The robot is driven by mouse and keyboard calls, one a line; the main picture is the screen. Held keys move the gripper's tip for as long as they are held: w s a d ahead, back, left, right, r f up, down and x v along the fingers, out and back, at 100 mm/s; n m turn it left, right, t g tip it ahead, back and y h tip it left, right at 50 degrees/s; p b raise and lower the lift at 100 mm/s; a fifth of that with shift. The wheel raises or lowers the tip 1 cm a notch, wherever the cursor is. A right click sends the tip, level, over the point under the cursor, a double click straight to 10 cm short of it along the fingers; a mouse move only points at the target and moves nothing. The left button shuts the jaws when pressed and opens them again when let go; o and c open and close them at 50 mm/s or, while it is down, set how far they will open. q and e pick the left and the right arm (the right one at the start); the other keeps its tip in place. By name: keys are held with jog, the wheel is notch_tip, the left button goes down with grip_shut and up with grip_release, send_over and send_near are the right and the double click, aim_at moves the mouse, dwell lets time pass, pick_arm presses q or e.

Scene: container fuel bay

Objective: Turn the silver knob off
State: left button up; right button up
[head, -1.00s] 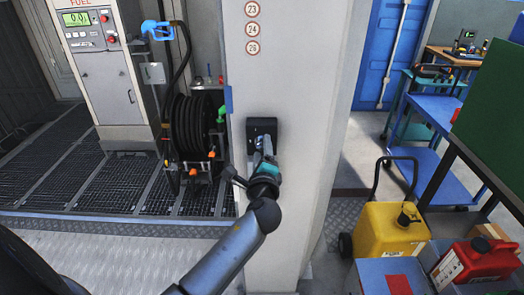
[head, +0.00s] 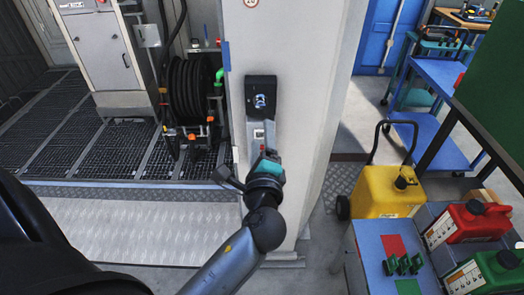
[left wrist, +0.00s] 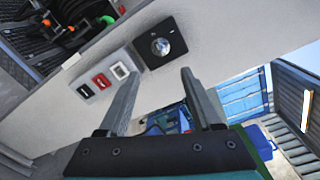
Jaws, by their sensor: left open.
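The silver knob (head: 260,101) is round and sits on a black square plate (head: 262,82) on the pale pillar. In the left wrist view the knob (left wrist: 160,46) shows clear and uncovered on its plate, just beyond and between the fingertips. My left gripper (head: 264,151) is in front of the pillar, below the knob. Its two fingers (left wrist: 160,75) are spread apart with nothing between them, and they look clear of the knob. My right gripper is not in view.
A switch panel (left wrist: 103,82) is on the pillar beside the knob plate. A black hose reel (head: 190,108) stands left of the pillar. A yellow can (head: 388,192), a red can (head: 468,222) and a green can (head: 490,271) stand at the right.

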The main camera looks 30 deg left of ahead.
pick_arm(q)
jog(key=v, duration=0.3)
jog(key=shift+s+d, duration=0.1)
jog(key=shift+s, duration=0.05)
dwell(0.4)
jog(key=s+d+f+n+g+h+b, duration=0.1)
jog(key=s+d+f+g+h+b, duration=0.1)
jog(key=f, duration=1.1)
jog(key=s+d+f+n+g+h+b, duration=0.1)
jog(key=s+d+f+g+h+b, duration=0.15)
jog(key=f, duration=0.95)
jog(key=s+d+f+g+h+b, duration=0.1)
jog(key=f+g+h+b, duration=0.15)
jog(key=f, duration=1.05)
jog(key=s+f+n+g+h+b, duration=0.1)
jog(key=s+f+n, duration=0.5)
jog(key=s+f, duration=0.7)
jog(key=s+a+f+n+g+h+b, duration=0.1)
jog(key=s+f+n+g+b, duration=0.3)
jog(key=s+f, duration=0.9)
jog(key=s+n+g, duration=0.1)
jog(key=s+n, duration=0.1)
jog(key=s, duration=0.1)
jog(key=shift+s+g+h, duration=0.3)
jog(key=shift+g, duration=0.1)
